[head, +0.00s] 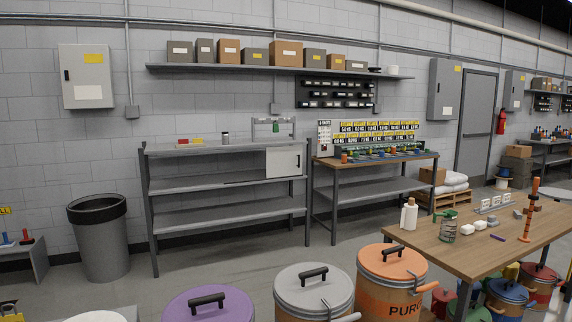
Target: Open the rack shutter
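The grey metal rack (222,151) stands against the block wall left of centre. A light grey shutter panel (281,162) covers the right end of its upper bay, with a small dark handle near its right edge. What is behind the panel is hidden. The rest of that bay, to the left, is open to view. Neither of my grippers is in the head view, so nothing shows touching the shutter.
Lidded drums, purple (205,306), grey (310,290) and orange (393,263), stand in front. A wooden table (455,238) with small items is at right. A dark bin (101,240) stands left of the rack. Floor between rack and drums is clear.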

